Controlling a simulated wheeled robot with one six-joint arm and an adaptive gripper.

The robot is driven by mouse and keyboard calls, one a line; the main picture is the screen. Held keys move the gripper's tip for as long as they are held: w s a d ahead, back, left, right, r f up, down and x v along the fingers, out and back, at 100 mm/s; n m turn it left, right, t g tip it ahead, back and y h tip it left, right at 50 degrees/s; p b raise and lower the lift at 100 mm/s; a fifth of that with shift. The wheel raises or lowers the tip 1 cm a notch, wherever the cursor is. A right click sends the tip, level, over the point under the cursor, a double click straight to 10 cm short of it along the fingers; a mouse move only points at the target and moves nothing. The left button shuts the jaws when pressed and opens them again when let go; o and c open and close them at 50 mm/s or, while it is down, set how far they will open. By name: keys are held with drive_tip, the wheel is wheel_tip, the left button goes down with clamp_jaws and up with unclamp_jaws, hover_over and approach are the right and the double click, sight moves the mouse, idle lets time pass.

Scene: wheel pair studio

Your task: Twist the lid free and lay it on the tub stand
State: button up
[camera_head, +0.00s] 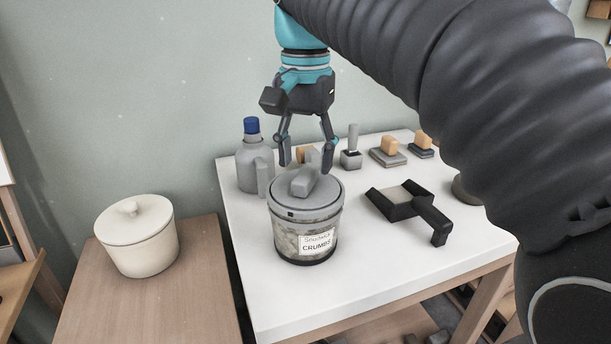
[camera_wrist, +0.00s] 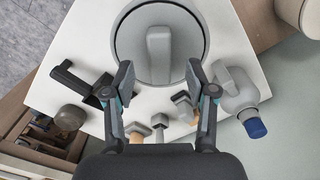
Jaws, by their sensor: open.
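The grey lid (camera_head: 324,197) sits on a clear tub (camera_head: 288,240) labelled CRUMBS, on the white table. A raised grey bar handle (camera_head: 304,180) crosses the lid. My gripper (camera_head: 307,164) is open, pointing down just above the lid. In the wrist view, my gripper (camera_wrist: 160,82) is empty and its fingers lie either side of the line of the bar handle (camera_wrist: 158,52), with the lid (camera_wrist: 128,38) beyond the fingertips. No stand is labelled; a brown wooden stand (camera_head: 92,300) at the left bears a cream lidded pot (camera_head: 138,240).
A grey jug with a blue cap (camera_head: 251,125) stands close behind and left of the tub. A black dustpan-like tool (camera_head: 408,200) lies to the right. Several small wood-topped blocks (camera_head: 389,146) line the back edge. The white table's front (camera_head: 300,300) is clear.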

sight(305, 172)
drive_tip(key=shift+f, duration=1.75)
drive_tip(key=shift+c, duration=0.2)
